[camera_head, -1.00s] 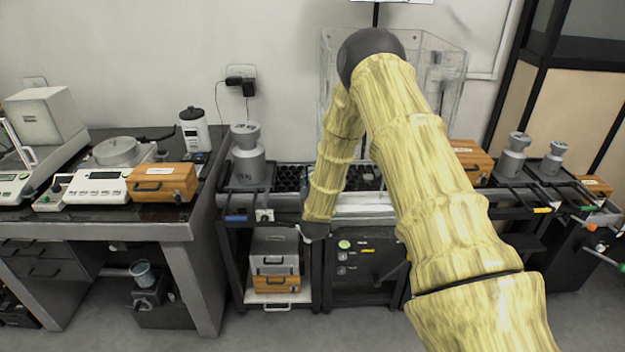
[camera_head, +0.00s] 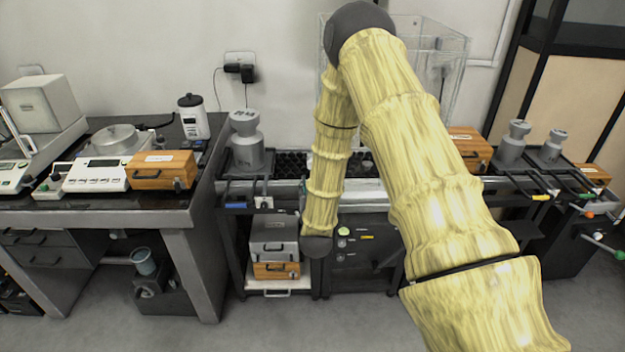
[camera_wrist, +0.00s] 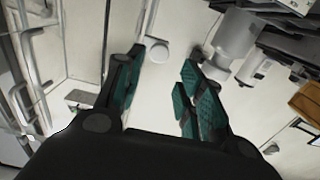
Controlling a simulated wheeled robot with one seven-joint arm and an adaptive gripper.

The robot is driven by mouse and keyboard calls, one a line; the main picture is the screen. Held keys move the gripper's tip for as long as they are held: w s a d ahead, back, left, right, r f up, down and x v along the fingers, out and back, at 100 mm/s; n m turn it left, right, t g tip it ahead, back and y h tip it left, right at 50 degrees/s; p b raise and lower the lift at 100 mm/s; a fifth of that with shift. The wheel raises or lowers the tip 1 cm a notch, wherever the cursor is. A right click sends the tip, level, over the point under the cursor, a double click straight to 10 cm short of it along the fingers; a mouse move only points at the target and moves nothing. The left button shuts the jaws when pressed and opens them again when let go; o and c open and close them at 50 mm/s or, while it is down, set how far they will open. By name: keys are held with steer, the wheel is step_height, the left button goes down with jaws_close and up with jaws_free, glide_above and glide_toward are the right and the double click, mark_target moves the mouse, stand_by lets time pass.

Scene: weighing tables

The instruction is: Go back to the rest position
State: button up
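My arm, with a yellow wood-like cover, rises in the head view and bends down at a dark elbow. Its lower end stands in front of the shelf unit below the middle table. My gripper is hidden in the head view. In the wrist view my gripper (camera_wrist: 160,92) shows two dark fingers with green pads, set well apart. Nothing shows between the pads, so it is open and empty.
A dark bench (camera_head: 105,216) at left bears scales and a wooden box (camera_head: 162,172). A large grey weight (camera_head: 246,146) stands on the middle table, with smaller weights (camera_head: 513,144) at right. Grey boxes (camera_head: 274,240) sit on the shelf. The floor in front is clear.

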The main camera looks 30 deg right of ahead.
steer(key=shift+s+a, duration=0.25)
steer(key=shift+s, duration=0.1)
stand_by(0.3)
steer(key=s+a+f+n+g+y, duration=0.2)
steer(key=s+a+f+g+y, duration=0.15)
steer(key=s+a+f, duration=0.55)
steer(key=s+a+f+n+g+y, duration=0.25)
steer(key=s+a+f+y, duration=0.35)
steer(key=f, duration=0.6)
steer(key=s+a+f+g, duration=0.2)
steer(key=s+g, duration=0.1)
steer(key=s, duration=0.6)
steer(key=s+a+f+n+g, duration=0.1)
steer(key=s+a+f+g, duration=0.2)
steer(key=s, duration=0.6)
steer(key=s+a+f+g, duration=0.2)
steer(key=s+g, duration=0.1)
steer(key=s, duration=0.7)
steer(key=shift+a+f, duration=0.25)
steer(key=shift+n, duration=0.25)
